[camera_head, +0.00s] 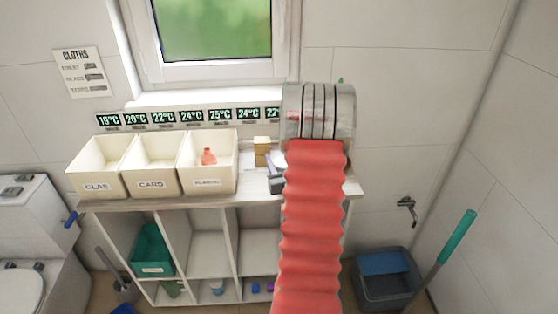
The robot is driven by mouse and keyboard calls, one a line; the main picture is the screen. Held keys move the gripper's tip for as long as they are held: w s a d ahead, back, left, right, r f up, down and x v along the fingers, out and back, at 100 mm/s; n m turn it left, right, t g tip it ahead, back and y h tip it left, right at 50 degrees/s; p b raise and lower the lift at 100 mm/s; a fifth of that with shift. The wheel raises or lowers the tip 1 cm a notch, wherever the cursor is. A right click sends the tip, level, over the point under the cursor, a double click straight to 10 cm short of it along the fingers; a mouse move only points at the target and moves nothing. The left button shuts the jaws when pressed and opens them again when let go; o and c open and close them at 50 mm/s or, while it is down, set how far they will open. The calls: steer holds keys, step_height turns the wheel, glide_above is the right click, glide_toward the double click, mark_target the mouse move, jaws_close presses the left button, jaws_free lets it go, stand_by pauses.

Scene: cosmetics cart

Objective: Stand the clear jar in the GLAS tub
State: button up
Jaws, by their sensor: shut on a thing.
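The GLAS tub (112,187) is a cream open bin at the left end of the counter, and its visible inside looks empty. My arm, in red bellows with a banded metal cuff, rises over the right part of the counter. The cuff hides my gripper, so its fingers do not show. The clear jar is not visible; I cannot tell whether it is behind my arm. The arm's end is well to the right of the GLAS tub.
The CARD tub (153,185) adjoins the GLAS tub, then the PLASTIC tub (225,184) with a red-orange bottle (208,157). A tan box (262,150) and a dark-headed tool (276,184) are beside my arm. Temperature signs line the wall behind. A grey bucket (388,290) stands right.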

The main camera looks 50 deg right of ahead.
steer(key=shift+f, duration=0.15)
steer(key=shift+f, duration=0.1)
steer(key=o, duration=1.2)
steer(key=shift+o, duration=0.2)
steer(key=v, duration=1.2)
steer(key=shift+w, duration=0.1)
